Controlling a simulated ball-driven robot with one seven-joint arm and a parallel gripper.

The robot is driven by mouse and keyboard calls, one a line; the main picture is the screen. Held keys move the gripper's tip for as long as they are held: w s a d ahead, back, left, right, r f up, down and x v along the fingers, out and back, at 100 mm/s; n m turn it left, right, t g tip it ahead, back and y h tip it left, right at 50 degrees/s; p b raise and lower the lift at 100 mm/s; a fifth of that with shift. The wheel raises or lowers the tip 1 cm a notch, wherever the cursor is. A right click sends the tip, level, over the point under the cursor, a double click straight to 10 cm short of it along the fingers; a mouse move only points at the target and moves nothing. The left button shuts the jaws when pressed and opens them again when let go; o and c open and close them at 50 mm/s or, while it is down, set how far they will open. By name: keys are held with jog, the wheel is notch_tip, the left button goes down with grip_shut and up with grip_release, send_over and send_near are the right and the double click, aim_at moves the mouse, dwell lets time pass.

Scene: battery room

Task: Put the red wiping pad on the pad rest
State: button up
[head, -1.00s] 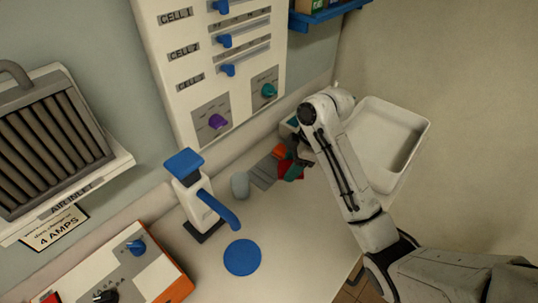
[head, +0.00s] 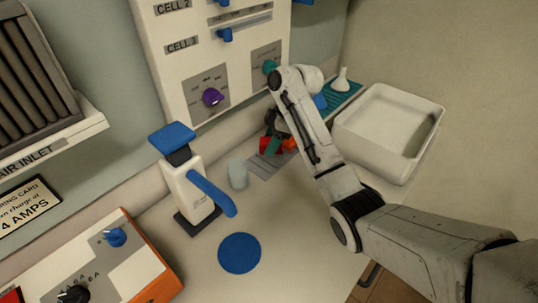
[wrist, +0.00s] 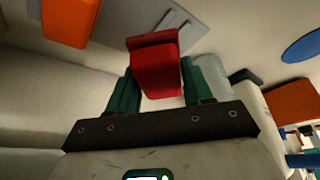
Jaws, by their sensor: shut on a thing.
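The red wiping pad (wrist: 153,68) is between the green fingertips of my gripper (wrist: 155,90) in the wrist view, and the jaws are shut on it. In the head view the red pad (head: 265,145) shows beside the dark gripper (head: 274,142), partly hidden by it. A flat grey plate with raised strips (head: 260,167), which looks like the pad rest, lies on the counter under and in front of the gripper. It also shows beyond the pad in the wrist view (wrist: 196,30). I cannot tell whether the pad touches it.
An orange block (head: 290,144) is close right of the gripper. A pale cylinder (head: 238,173) stands left of the plate, near a blue-handled dispenser (head: 187,185). A white tray (head: 345,140) is right of my arm. A blue disc (head: 239,253) lies on the clear front counter.

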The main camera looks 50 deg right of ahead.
aim_at(269, 159)
jog(key=shift+w+d+f, duration=0.25)
jog(key=shift+w+f, duration=0.35)
jog(key=shift+f, duration=0.15)
jog(key=shift+w+f+p, duration=0.1)
jog(key=shift+f+p, duration=0.2)
jog(key=shift+f, duration=1.35)
jog(key=shift+f, duration=0.15)
jog(key=o, duration=1)
jog(key=v, duration=1.2)
jog(key=shift+p, duration=0.35)
jog(key=shift+d, duration=0.1)
